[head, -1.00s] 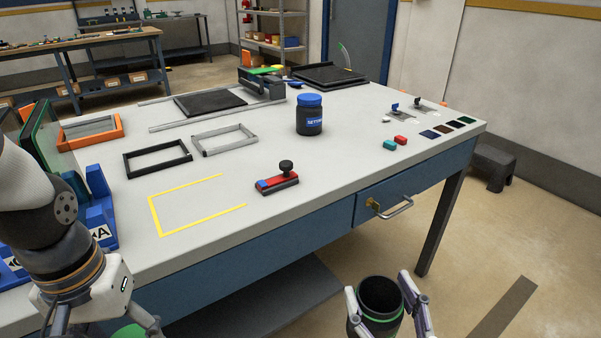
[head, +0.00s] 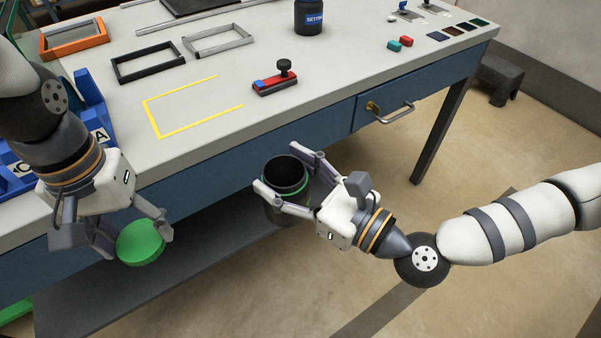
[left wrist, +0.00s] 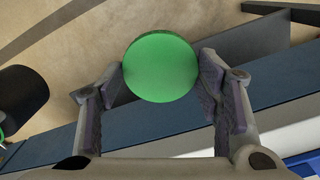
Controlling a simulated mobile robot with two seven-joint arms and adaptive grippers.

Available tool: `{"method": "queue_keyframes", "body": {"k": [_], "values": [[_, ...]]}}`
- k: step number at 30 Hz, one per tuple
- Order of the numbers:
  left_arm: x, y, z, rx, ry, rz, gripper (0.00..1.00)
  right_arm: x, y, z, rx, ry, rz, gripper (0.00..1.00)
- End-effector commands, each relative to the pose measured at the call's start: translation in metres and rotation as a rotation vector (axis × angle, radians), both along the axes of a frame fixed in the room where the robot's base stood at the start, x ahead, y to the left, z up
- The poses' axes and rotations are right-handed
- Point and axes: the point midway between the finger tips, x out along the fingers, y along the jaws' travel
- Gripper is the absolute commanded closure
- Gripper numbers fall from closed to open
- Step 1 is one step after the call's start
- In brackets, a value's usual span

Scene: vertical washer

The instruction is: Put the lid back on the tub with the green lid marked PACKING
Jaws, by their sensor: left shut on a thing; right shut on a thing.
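The green lid (head: 140,243) is held by its edges in my left gripper (head: 133,240), in front of the table's front edge; in the left wrist view the lid (left wrist: 160,68) sits between both fingers. The dark open tub (head: 283,205) with a green band near its rim is to the right of the lid. My right gripper (head: 288,182) is shut around the tub's upper part and holds it off the table, mouth upward. The lid and the tub are apart. The PACKING marking cannot be seen. In the left wrist view the tub (left wrist: 20,98) shows at the far left.
The worktable (head: 200,132) lies behind both grippers, with a drawer handle (head: 392,119) to the right. A low grey shelf (head: 200,265) lies below. Open floor shows at the front.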

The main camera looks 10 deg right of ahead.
Motion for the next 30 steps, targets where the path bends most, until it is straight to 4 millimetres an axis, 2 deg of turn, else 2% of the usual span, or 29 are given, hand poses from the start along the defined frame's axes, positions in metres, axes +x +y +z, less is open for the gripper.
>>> {"method": "queue_keyframes", "body": {"k": [5,8,11,14,21,25,30], "values": [[0.0,0.0,0.0,0.0,-0.001,-0.002,0.5,0.0,0.0,0.0,0.001,-0.001,-0.001,0.9],[0.004,-0.01,0.002,0.001,-0.003,-0.041,0.5,0.0,0.0,0.0,0.0,-0.001,-0.002,0.9],[0.012,-0.036,0.008,0.0,-0.009,-0.147,0.5,0.0,0.0,0.001,0.001,-0.002,-0.002,0.9],[0.022,-0.073,0.02,-0.001,-0.015,-0.291,0.5,0.0,0.0,0.001,0.001,-0.002,-0.002,0.9],[0.041,-0.156,0.063,-0.006,-0.029,-0.571,0.5,0.0,0.0,0.001,0.001,-0.003,-0.002,0.9],[0.048,-0.192,0.088,-0.007,-0.034,-0.649,0.5,0.0,0.0,0.001,0.001,-0.003,-0.003,0.9],[0.052,-0.217,0.109,-0.006,-0.036,-0.688,0.5,0.0,0.0,0.001,0.001,-0.003,-0.003,0.9]]}}
